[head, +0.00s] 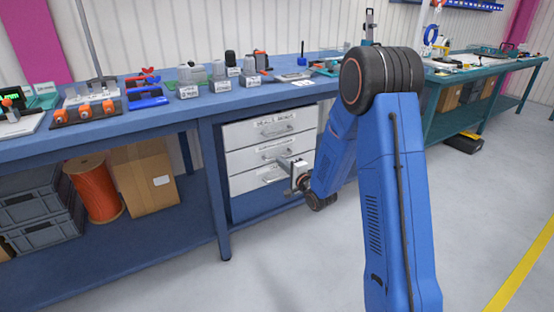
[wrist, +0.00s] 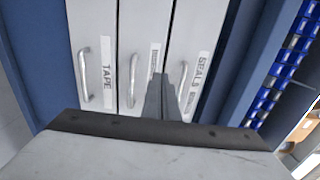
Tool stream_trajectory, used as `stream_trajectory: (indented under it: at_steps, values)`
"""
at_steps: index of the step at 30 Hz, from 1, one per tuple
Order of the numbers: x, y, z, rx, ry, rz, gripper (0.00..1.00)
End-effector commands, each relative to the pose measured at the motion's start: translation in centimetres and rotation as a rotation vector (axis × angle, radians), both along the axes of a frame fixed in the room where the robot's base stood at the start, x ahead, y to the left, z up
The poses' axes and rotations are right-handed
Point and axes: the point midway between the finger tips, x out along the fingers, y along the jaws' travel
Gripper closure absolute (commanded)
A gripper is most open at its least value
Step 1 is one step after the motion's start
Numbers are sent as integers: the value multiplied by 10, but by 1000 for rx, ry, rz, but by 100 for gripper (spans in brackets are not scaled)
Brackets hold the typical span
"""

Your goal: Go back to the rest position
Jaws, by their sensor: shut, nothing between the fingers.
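My gripper (head: 281,161) is in front of the white drawer unit under the blue bench, at the end of my blue arm. In the wrist view its two fingers (wrist: 169,82) point at the drawer fronts, close together and with nothing held. They overlap the area between the middle drawer handle (wrist: 132,82) and the top drawer handle (wrist: 183,78). I cannot tell how far the fingertips are from the fronts. The top drawer (head: 245,131), middle drawer (head: 243,157) and bottom drawer (head: 245,181) look closed.
The blue bench top (head: 170,115) above carries several tools and small labelled parts. An orange cable reel (head: 94,187), a cardboard box (head: 145,180) and grey crates (head: 40,207) sit on its lower shelf. The floor (head: 285,260) in front is clear. A teal bench (head: 478,78) stands at right.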

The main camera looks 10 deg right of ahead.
Motion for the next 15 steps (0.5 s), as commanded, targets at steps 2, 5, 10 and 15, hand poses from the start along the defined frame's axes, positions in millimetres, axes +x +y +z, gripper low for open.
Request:
stream_trajectory:
  at_steps: [2,5,10,15]
  values:
    - [-5,-2,0,0,0,0,100]
    - [-8,-3,3,-16,2,-4,100]
    - [-16,-9,21,-129,27,-33,100]
    - [-34,-20,46,-311,80,-68,100]
